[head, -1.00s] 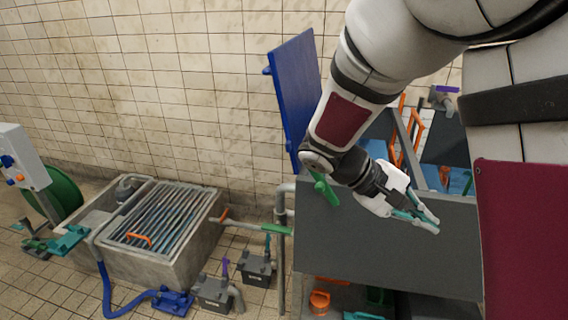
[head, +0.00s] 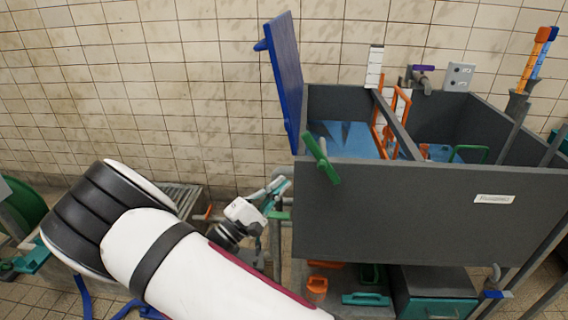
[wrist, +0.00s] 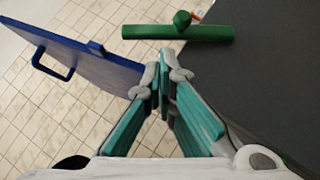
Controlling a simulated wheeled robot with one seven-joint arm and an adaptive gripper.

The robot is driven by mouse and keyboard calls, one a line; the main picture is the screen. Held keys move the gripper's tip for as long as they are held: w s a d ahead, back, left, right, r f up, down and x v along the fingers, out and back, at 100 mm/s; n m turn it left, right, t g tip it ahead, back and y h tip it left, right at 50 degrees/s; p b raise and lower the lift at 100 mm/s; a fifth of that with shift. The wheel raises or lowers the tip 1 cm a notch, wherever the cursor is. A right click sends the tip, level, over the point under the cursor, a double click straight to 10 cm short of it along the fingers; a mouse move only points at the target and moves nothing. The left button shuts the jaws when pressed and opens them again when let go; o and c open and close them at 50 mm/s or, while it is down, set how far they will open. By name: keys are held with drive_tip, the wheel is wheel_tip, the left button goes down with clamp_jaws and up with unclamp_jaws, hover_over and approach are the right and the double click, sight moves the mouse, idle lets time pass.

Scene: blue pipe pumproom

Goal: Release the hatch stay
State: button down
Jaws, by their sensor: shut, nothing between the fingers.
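The blue hatch (head: 285,85) stands upright, swung open at the left end of the grey tank; in the wrist view it shows at the left with a dark blue handle (wrist: 57,62). A green bar lever with a round knob (head: 321,158) sits tilted at the front left top corner of the tank. It also shows in the wrist view (wrist: 165,32), ahead of the fingers. I cannot tell whether this lever is the stay. My gripper (head: 282,186), with teal fingers, is shut and empty, left of and below the lever and apart from it. The fingertips show in the wrist view (wrist: 162,80).
The grey tank (head: 390,215) holds blue water and orange ladder-like rails (head: 392,120). A grey drawer unit with a teal front (head: 435,305) and an orange item (head: 316,288) are below. A grated basin (head: 182,198) stands at left, partly hidden by my arm.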

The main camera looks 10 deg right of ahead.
sight(298, 159)
drive_tip(key=shift+w+a+f+n+t, duration=0.1)
drive_tip(key=shift+a+f+n+t, duration=0.05)
drive_tip(key=shift+a+t, duration=0.2)
drive_tip(key=shift+w+a+f+n+t, duration=0.15)
drive_tip(key=shift+a+t, duration=0.1)
drive_tip(key=shift+a, duration=0.15)
drive_tip(key=shift+r, duration=0.1)
drive_tip(key=x, duration=1)
drive_tip(key=shift+d+f, duration=0.15)
drive_tip(key=shift+f, duration=0.05)
drive_tip(key=shift+r+g, duration=0.15)
drive_tip(key=shift+g, duration=0.15)
drive_tip(key=shift+s+r, duration=0.1)
drive_tip(key=shift+d+m+y, duration=0.15)
drive_tip(key=shift+m+y, duration=0.15)
drive_tip(key=shift+m, duration=0.1)
drive_tip(key=shift+r, duration=0.2)
